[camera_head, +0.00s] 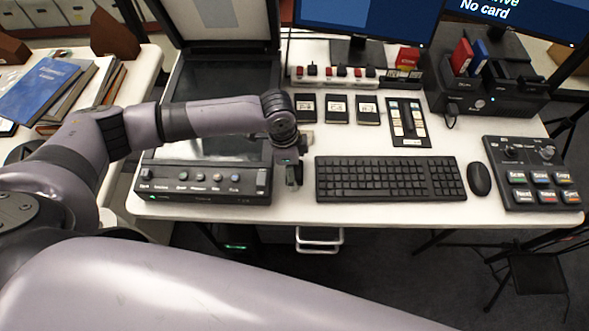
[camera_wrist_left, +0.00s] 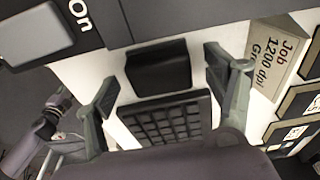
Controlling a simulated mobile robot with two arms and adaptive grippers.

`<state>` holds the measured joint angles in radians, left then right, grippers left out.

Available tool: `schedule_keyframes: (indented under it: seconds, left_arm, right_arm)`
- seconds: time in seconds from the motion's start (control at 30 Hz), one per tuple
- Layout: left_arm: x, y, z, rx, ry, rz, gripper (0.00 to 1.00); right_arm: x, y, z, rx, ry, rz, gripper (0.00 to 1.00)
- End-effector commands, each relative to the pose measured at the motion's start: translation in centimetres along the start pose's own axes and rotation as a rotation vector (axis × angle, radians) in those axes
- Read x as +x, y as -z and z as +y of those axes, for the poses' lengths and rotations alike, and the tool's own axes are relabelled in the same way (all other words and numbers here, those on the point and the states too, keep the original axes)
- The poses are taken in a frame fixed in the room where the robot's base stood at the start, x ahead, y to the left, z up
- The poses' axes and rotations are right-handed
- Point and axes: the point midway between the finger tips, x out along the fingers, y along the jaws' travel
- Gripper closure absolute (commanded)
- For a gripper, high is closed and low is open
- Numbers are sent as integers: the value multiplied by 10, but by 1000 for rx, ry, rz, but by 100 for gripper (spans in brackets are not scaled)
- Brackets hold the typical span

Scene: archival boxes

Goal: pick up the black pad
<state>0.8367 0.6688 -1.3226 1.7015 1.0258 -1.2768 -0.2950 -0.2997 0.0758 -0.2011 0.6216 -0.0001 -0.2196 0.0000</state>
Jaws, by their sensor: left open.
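The black pad (camera_wrist_left: 158,67) is a small dark block on the white table, between the scanner's edge and the keyboard in the left wrist view. My left gripper (camera_wrist_left: 168,92) is open, with one finger on each side of the pad and a gap to each. The fingers hold nothing. In the head view my left gripper (camera_head: 290,172) hangs over the strip between scanner and keyboard and mostly hides the pad. My right gripper cannot be made out in either view.
The scanner (camera_head: 205,182) with its buttons lies left of the gripper, and the keyboard (camera_head: 385,180) lies close on the right. A label card (camera_wrist_left: 275,62) is near one finger. Small black cards (camera_head: 337,109) lie behind. The mouse (camera_head: 479,179) is further right.

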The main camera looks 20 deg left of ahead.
Motion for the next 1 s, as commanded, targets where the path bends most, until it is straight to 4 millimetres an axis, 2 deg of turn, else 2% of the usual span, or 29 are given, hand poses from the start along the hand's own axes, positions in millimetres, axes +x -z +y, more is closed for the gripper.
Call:
schedule_keyframes:
  seconds: [0.1,0.3,1.0]
  left_arm:
    - [7,0,0,0,1,-1,23]
    - [7,0,0,1,1,-1,23]
    - [7,0,0,0,1,0,70]
  right_arm:
    - [0,-4,0,0,0,-6,60]
    - [0,-4,2,-1,-2,-7,60]
    - [0,-3,5,-1,-6,-4,60]
